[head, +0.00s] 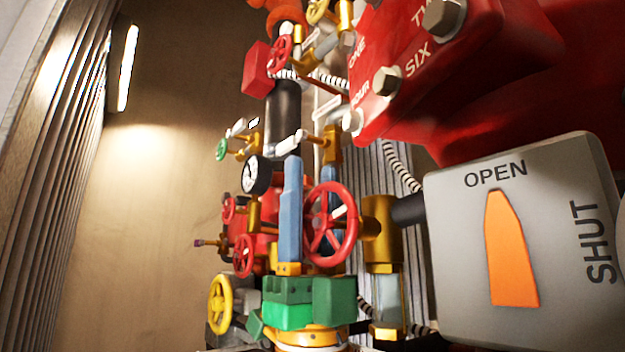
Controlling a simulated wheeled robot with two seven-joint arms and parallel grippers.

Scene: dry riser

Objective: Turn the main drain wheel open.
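No label shows which wheel is the main drain. My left gripper (305,180) comes up from below, with a green body and two upright blue fingers. The fingers stand apart beside the wheel's left rim. One finger is left of the rim, the other partly hidden behind the wheel. Whether either finger touches the rim cannot be told. My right gripper is not in view.
A grey OPEN/SHUT indicator box (560,235) with an orange pointer and a large red bolted body (430,75) fill the right. A yellow wheel (220,304), smaller red wheels (243,256) and a gauge (256,175) crowd the left. Open room lies farther left.

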